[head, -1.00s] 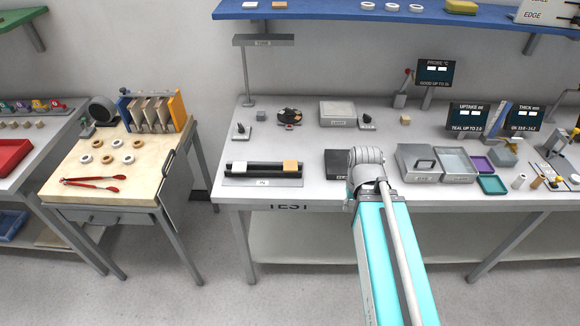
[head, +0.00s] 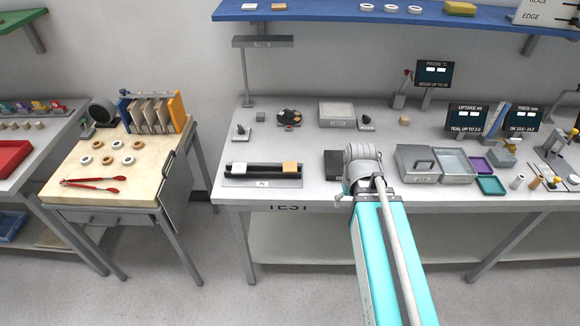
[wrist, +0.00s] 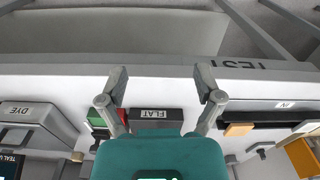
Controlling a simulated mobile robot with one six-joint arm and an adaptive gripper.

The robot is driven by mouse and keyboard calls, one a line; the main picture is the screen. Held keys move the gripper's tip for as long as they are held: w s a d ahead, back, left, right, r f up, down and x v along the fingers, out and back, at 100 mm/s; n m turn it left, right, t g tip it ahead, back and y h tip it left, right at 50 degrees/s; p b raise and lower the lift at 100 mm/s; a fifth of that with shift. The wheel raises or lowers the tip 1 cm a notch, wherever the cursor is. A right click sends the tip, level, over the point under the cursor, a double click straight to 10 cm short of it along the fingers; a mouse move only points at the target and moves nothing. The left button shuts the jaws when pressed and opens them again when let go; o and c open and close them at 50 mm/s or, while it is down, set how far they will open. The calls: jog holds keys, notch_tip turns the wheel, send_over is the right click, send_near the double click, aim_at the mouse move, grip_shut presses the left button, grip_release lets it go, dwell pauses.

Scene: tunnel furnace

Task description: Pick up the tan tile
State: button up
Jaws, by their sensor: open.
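The tan tile (head: 290,168) sits at the right end of a black-railed rack (head: 262,177) marked IN, on the grey test bench. A white tile (head: 239,166) is at the rack's left end. In the wrist view, where the bench appears upside down, the tan tile (wrist: 238,129) is right of my gripper (wrist: 161,82). My gripper's two fingers are spread apart with nothing between them. They are clear of the tile. In the head view my arm hides the gripper.
A dark box (head: 334,165), marked FLAT in the wrist view (wrist: 152,114), stands between the rack and my arm. Behind the rack are a dark round plate (head: 290,116) and a grey box (head: 337,113).

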jog(key=w+a+r+n+p, duration=0.2)
jog(key=w+a+n, duration=0.1)
jog(key=w+a+r+n+p, duration=0.2)
jog(key=w+n, duration=0.1)
jog(key=w, duration=0.1)
jog(key=w+a+r+n+p, duration=0.2)
jog(key=w+a, duration=0.1)
jog(key=w, duration=0.1)
jog(key=shift+a+r+n, duration=0.15)
jog(key=shift+a+n, duration=0.2)
jog(key=shift+n, duration=0.05)
notch_tip(320, 180, up, 5)
jog(key=n+p, duration=0.5)
jog(key=n, duration=0.4)
send_over(286, 166)
jog(key=shift+s+f, duration=0.15)
jog(key=shift+f, duration=0.05)
jog(key=shift+f+b, duration=0.1)
jog(key=shift+b, duration=0.25)
notch_tip(286, 166, down, 8)
jog(key=b, duration=0.8)
jog(key=shift+f, duration=0.2)
jog(key=shift+f+b, duration=0.15)
jog(key=shift+b, duration=0.15)
jog(key=shift+f+b, duration=2.45)
jog(key=shift+b, duration=0.05)
